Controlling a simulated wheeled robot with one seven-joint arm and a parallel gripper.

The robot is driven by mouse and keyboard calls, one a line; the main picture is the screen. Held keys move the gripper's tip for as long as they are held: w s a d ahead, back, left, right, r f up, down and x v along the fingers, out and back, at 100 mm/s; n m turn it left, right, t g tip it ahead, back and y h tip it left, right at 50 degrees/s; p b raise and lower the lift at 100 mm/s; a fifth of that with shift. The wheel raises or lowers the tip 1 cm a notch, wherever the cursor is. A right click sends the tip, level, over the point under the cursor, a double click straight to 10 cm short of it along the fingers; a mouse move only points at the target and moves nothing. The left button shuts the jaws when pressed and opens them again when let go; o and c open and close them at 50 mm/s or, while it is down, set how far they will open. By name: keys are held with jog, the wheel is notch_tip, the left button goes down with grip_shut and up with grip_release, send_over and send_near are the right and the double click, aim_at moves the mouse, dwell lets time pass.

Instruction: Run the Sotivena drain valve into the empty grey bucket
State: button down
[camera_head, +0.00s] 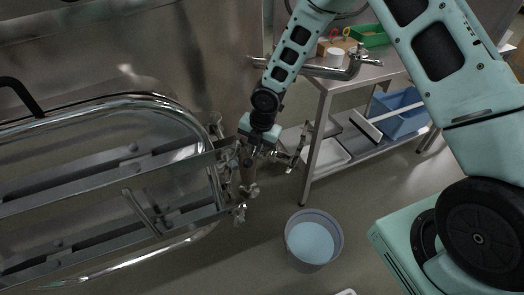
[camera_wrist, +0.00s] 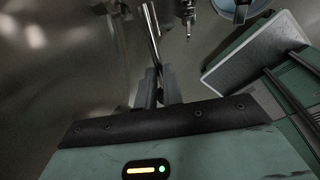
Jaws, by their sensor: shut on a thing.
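The steel drain valve (camera_head: 248,188) is at the right end of the vat, low down, with its outlet pointing at the floor. My gripper (camera_head: 250,152) is over the valve. In the wrist view my gripper (camera_wrist: 160,88) is shut on a thin steel handle (camera_wrist: 152,32). A small steel spout (camera_wrist: 189,14) shows beyond it. The grey bucket (camera_head: 289,243) stands upright on the floor, right of and in front of the valve. A flat pale blue surface fills its inside; it looks like liquid. The bucket also shows at the top of the wrist view (camera_wrist: 222,8). No stream shows.
The steel vat (camera_head: 190,60) with its rails fills the left. A steel table (camera_head: 322,80) stands behind at the right, with a green bin (camera_head: 369,36) on top and a blue tub (camera_head: 400,120) below. Floor around the bucket is mostly clear.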

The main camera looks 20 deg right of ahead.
jog(key=shift+w+a+m, duration=0.35)
jog(key=shift+m, duration=0.15)
jog(key=shift+w+r, duration=0.1)
jog(key=c, duration=1.5)
grip_release()
jog(key=s+r, duration=0.1)
jog(key=r, duration=0.4)
jog(key=d+r+p, duration=0.1)
jog(key=r, duration=0.5)
jog(key=s+d+r, duration=0.1)
jog(key=r, duration=0.5)
jog(key=shift+s+d, duration=0.1)
jog(key=shift+s, duration=0.25)
